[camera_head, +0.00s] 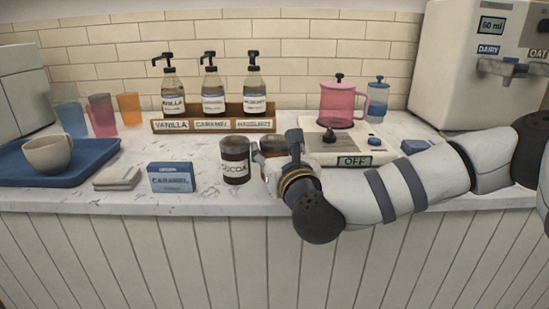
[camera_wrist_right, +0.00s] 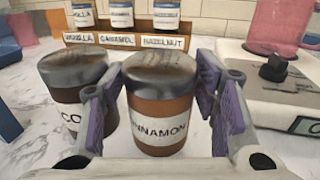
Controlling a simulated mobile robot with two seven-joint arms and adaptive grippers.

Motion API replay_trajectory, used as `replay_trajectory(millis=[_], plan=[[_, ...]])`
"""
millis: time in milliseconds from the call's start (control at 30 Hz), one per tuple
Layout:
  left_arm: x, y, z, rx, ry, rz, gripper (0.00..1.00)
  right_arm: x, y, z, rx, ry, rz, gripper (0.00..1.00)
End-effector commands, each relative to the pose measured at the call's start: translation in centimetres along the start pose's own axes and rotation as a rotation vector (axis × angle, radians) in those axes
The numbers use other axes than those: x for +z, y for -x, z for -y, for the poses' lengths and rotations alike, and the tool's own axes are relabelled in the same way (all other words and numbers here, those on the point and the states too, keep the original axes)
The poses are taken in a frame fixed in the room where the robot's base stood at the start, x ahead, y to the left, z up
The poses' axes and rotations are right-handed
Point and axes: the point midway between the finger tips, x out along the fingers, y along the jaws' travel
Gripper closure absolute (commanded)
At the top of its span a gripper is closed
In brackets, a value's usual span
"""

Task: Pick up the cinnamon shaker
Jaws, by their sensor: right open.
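The cinnamon shaker (camera_wrist_right: 160,108) is a brown jar with a dark lid and a label ending "NNAMON". It stands upright on the counter in the right wrist view. In the head view it is mostly hidden behind my right gripper (camera_head: 277,150). My right gripper (camera_wrist_right: 165,112) is open, with its purple-padded fingers on either side of the shaker. I cannot tell whether they touch it. The cocoa shaker (camera_head: 235,165) stands just left of it, and in the right wrist view (camera_wrist_right: 70,90) my left finger overlaps it. My left gripper is not in view.
A hot plate (camera_head: 352,150) with an OFF display bears a pink pot (camera_head: 341,103). A syrup rack (camera_head: 183,126) with bottles stands behind. A blue caramel box (camera_head: 172,178), a folded cloth (camera_head: 118,180) and a blue tray (camera_head: 92,155) with a cup (camera_head: 47,154) are to the left.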

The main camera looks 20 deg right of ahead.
Motion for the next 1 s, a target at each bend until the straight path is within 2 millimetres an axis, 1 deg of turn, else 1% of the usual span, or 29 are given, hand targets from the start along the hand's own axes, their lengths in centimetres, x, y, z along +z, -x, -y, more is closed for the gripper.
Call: replay_trajectory(millis=[200,367,400,633,733,767,867,967,1000], plan=[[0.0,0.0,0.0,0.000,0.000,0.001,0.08,-0.1,-0.2,0.0,0.000,0.000,-0.001,0.45],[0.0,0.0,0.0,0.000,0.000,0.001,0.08,-0.1,-0.2,0.0,0.000,0.000,-0.002,0.81],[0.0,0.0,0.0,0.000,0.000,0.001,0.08,-0.1,-0.2,0.0,0.000,0.000,-0.002,0.83],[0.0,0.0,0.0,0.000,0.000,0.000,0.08,0.0,-0.2,0.0,0.000,0.000,0.000,0.83],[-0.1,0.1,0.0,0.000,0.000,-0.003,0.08,0.8,-0.2,0.0,-0.001,-0.001,0.002,0.83],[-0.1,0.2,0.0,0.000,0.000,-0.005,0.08,1.2,-0.2,0.0,-0.001,-0.001,0.002,0.83],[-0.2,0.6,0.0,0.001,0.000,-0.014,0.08,3.3,-0.1,0.0,0.000,-0.002,0.006,0.83],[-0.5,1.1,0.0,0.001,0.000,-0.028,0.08,5.6,1.4,-1.1,0.006,-0.002,0.007,0.83],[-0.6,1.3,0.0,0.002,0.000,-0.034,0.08,6.7,2.1,-1.5,0.005,-0.001,0.009,0.83]])
